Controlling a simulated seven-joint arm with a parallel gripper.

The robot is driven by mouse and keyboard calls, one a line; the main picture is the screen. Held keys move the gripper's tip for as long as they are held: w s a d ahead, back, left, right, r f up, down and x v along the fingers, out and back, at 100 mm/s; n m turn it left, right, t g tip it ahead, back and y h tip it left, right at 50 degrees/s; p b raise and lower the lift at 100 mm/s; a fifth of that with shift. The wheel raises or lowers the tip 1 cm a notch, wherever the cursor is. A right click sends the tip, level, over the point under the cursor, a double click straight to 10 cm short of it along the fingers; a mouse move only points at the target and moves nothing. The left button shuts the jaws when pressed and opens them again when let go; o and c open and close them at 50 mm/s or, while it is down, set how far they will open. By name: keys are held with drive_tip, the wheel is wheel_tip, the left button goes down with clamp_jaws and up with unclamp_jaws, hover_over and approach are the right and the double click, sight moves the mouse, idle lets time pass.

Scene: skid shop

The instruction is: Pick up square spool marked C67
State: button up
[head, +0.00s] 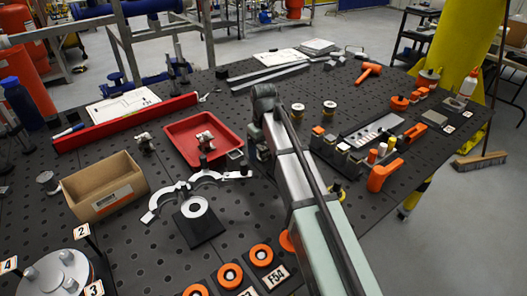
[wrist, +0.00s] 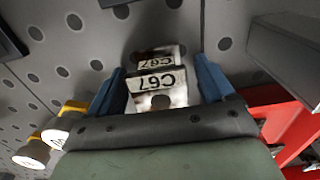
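The square spool marked C67 (wrist: 157,88) shows in the wrist view, with its label upside down on two pale, dark-stained flanges. It sits close to the dark perforated table top, between the two blue fingers of my gripper (wrist: 158,82). The fingers are apart, one on each side of the spool, and a narrow gap seems to show at the sides. Whether either finger touches it is hard to tell. In the head view my arm hides the spool and the fingers.
A red tray (head: 177,126) lies left of my arm and shows at the right in the wrist view (wrist: 288,128). A dark block (wrist: 288,52) stands right of the fingers. Yellow-banded cylinders (wrist: 37,149) stand at lower left. Orange-handled tools (head: 382,176) lie right of my arm.

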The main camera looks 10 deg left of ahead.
drive_tip(key=c, duration=1.1)
drive_tip(key=shift+r, duration=0.15)
